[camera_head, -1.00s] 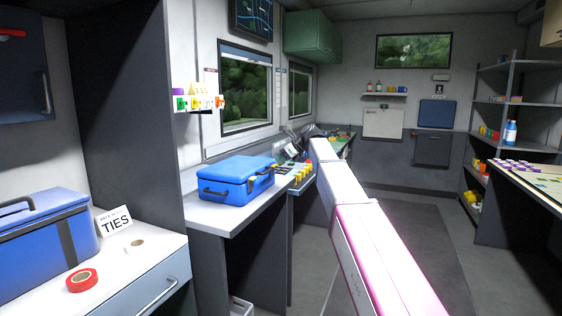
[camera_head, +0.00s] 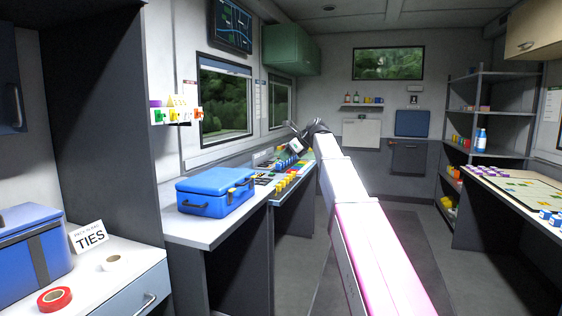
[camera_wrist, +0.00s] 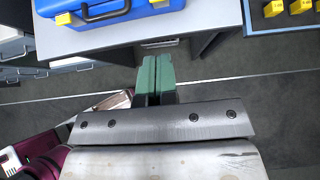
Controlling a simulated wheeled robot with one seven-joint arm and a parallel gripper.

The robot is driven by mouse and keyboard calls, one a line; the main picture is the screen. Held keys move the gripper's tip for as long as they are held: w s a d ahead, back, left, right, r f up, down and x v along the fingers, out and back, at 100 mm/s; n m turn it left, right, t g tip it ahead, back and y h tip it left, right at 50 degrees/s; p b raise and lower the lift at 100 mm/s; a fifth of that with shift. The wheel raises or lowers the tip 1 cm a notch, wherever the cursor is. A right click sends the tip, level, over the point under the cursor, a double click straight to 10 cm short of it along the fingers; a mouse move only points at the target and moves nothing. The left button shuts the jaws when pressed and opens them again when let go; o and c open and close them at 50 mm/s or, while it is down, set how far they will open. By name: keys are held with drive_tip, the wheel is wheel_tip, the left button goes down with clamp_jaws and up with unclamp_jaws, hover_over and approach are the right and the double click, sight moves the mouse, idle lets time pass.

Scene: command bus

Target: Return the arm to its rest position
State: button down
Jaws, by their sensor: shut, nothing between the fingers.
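My arm (camera_head: 355,210) reaches forward from the bottom right of the head view toward the console by the left wall. Its dark wrist and my gripper (camera_head: 296,143) are at the far end, small and hard to make out there. In the wrist view my gripper (camera_wrist: 156,60) shows as two green fingers side by side, closed together with nothing held. The fingers point toward the counter front and are over open floor, apart from the counter.
A blue case (camera_head: 210,193) lies on the left counter, with yellow and green switches (camera_head: 290,180) on the console beyond. A blue box (camera_head: 30,245), TIES sign (camera_head: 88,237) and tape rolls stand nearer. A table (camera_head: 515,185) is at right. The aisle floor (camera_head: 400,245) is clear.

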drive_tip(key=s+d+f+n+h, duration=0.2)
drive_tip(key=s+d+f+n, duration=0.15)
drive_tip(key=f, duration=0.75)
drive_tip(key=s+d+f+n+g+h, duration=0.1)
drive_tip(key=s+d+f+n, duration=0.2)
drive_tip(key=f, duration=0.8)
drive_tip(key=s+d+f+n+h, duration=0.1)
drive_tip(key=s+f+n+h, duration=0.3)
drive_tip(key=f, duration=0.6)
drive_tip(key=s+d+f+n+g+h, duration=0.1)
drive_tip(key=s+d+f+n, duration=0.3)
drive_tip(key=s+f, duration=0.6)
drive_tip(key=s+d+f+n+g+h, duration=0.1)
drive_tip(key=s+d+f+n, duration=0.3)
drive_tip(key=s+f+n, duration=0.3)
drive_tip(key=s+f, duration=0.4)
drive_tip(key=shift+s+d, duration=0.15)
drive_tip(key=shift+s, duration=0.15)
drive_tip(key=shift+n, duration=0.25)
